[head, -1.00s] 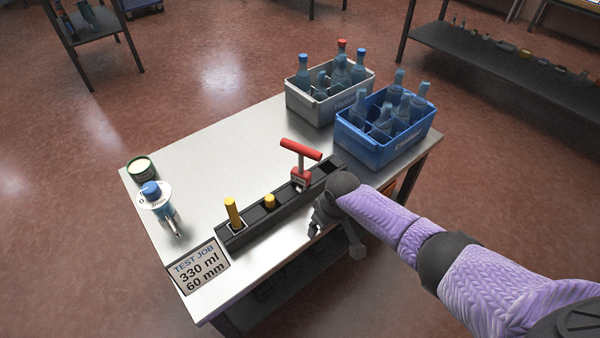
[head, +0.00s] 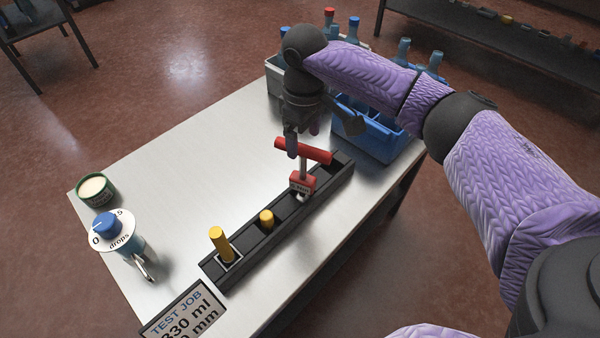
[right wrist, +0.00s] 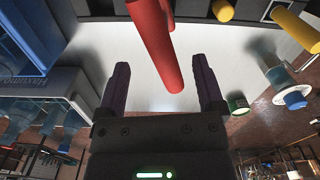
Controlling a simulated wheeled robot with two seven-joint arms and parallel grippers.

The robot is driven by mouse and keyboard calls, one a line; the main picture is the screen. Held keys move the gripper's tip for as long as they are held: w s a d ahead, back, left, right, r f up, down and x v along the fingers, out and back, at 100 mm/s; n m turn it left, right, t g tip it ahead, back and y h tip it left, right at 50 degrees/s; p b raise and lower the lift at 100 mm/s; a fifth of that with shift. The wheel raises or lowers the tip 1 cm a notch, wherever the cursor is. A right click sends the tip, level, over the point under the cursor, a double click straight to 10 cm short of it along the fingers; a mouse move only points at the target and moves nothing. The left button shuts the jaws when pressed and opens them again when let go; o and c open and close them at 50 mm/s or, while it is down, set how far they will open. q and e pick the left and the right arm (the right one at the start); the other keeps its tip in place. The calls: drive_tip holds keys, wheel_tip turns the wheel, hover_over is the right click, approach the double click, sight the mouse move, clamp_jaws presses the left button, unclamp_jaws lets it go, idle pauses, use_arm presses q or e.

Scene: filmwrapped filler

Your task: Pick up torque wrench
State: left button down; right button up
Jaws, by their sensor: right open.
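The torque wrench (head: 316,155), a red T-handle on a metal shaft with a red block low on it, stands upright in the black slotted rack (head: 285,222). In the right wrist view its red handle (right wrist: 153,40) reaches from the top edge toward the space between my fingers. My right gripper (head: 302,139) is open, pointing down close to the handle at its far side. It also shows in the right wrist view (right wrist: 161,72), with nothing clamped in it. I cannot tell whether a finger touches the handle. My left gripper is not in view.
Two yellow-topped pieces (head: 218,240) stand in the rack. A blue crate (head: 375,140) and a grey crate, both with bottles, are at the back, partly behind my arm. A green tin (head: 95,190), a blue-knobbed dial device (head: 107,228) and a job sign (head: 185,312) line the left side.

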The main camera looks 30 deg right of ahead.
sight(303, 145)
wheel_tip(303, 145, down, 4)
drive_tip(key=shift+s+a+f+b, duration=0.1)
drive_tip(key=shift+s+b, duration=0.05)
drive_tip(key=shift+b, duration=1)
drive_tip(key=shift+f, duration=0.3)
drive_tip(key=shift+r, duration=0.2)
drive_tip(key=c, duration=0.5)
clamp_jaws()
